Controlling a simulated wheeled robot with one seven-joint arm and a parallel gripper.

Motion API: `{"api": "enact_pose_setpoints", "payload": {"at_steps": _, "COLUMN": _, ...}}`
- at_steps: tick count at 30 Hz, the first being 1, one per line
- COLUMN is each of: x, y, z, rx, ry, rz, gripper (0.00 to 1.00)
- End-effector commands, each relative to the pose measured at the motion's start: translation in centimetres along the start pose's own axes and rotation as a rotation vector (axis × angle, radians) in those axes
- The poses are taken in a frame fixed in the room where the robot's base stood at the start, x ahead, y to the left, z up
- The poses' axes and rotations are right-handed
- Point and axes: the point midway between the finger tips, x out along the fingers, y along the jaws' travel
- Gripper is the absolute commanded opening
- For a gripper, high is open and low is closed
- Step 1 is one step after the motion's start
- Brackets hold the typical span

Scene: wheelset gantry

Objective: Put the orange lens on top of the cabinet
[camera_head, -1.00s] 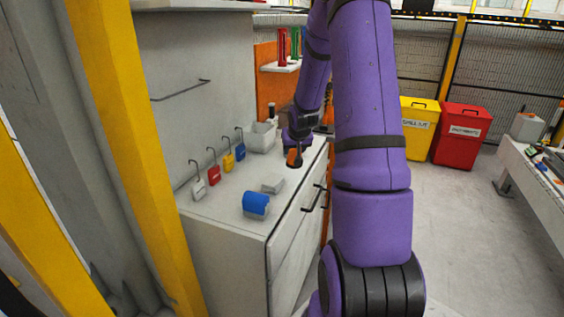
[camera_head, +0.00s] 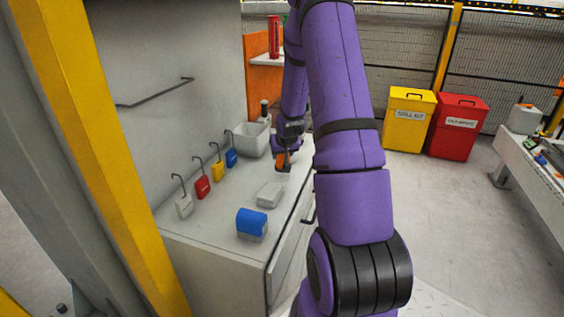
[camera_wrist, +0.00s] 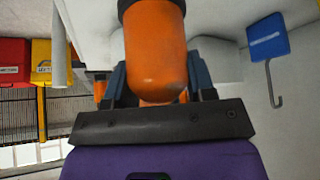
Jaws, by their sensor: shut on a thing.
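The orange lens (camera_wrist: 156,52) is a rounded orange cylinder in the wrist view, between the fingers of my gripper (camera_wrist: 158,85). My gripper is shut on it. In the head view my gripper (camera_head: 284,158) and the small orange lens (camera_head: 282,162) are over the far right part of the white cabinet (camera_head: 215,220). The lens looks close to the cabinet top; I cannot tell whether it touches. My arm hides part of the cabinet's right side.
On the cabinet top stand a blue-topped block (camera_head: 251,223), a pale grey block (camera_head: 269,195), a white bin (camera_head: 253,138) and several padlocks, including a red one (camera_head: 202,187), along the wall. Yellow (camera_head: 408,120) and red (camera_head: 457,127) bins stand on the floor behind.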

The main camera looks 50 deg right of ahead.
Motion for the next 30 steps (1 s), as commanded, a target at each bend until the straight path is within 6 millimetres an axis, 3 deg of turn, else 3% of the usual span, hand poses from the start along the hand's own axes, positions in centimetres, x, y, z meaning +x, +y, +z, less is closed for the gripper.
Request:
{"api": "enact_pose_setpoints", "payload": {"at_steps": 9, "x": 3.0, "y": 0.0, "z": 1.9, "rx": -0.001, "ry": -0.002, "rz": 0.000, "gripper": 0.25}}
{"api": "enact_pose_setpoints", "payload": {"at_steps": 20, "x": 3.2, "y": 0.0, "z": 2.1, "rx": -0.001, "ry": 0.000, "rz": 0.000, "gripper": 0.25}}
{"api": "enact_pose_setpoints", "payload": {"at_steps": 21, "x": 3.2, "y": 0.0, "z": 2.1, "rx": -0.001, "ry": 0.000, "rz": 0.000, "gripper": 0.57}}
{"api": "enact_pose_setpoints", "payload": {"at_steps": 23, "x": 3.2, "y": 0.0, "z": 2.1, "rx": -0.001, "ry": 0.000, "rz": 0.000, "gripper": 0.71}}
{"api": "enact_pose_setpoints", "payload": {"at_steps": 24, "x": 3.2, "y": 0.0, "z": 2.1, "rx": -0.001, "ry": 0.000, "rz": 0.000, "gripper": 0.75}}
{"api": "enact_pose_setpoints", "payload": {"at_steps": 30, "x": 3.2, "y": 0.0, "z": 2.1, "rx": -0.001, "ry": 0.000, "rz": 0.000, "gripper": 0.75}}
